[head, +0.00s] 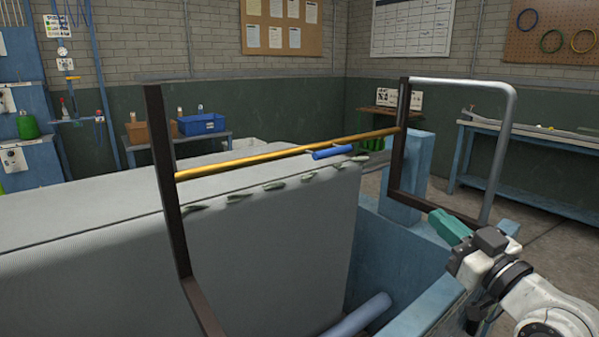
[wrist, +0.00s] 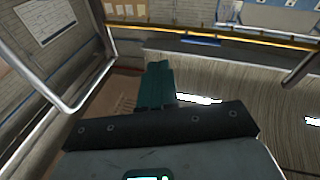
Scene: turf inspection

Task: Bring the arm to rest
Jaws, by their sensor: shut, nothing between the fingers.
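My gripper (head: 447,226) is at the lower right of the head view, its teal fingers together with nothing between them. It points up and to the left, in front of a blue post (head: 404,180) and near the dark lower bar of the frame. In the wrist view the teal fingers (wrist: 157,85) also show closed and empty. My white arm comes in from the lower right corner of the head view. Whether the fingertips touch anything cannot be told.
A large grey ribbed block (head: 270,245) fills the left and middle. A bent silver tube (head: 507,140) stands close behind my gripper. A workbench (head: 535,135) stands at the right wall.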

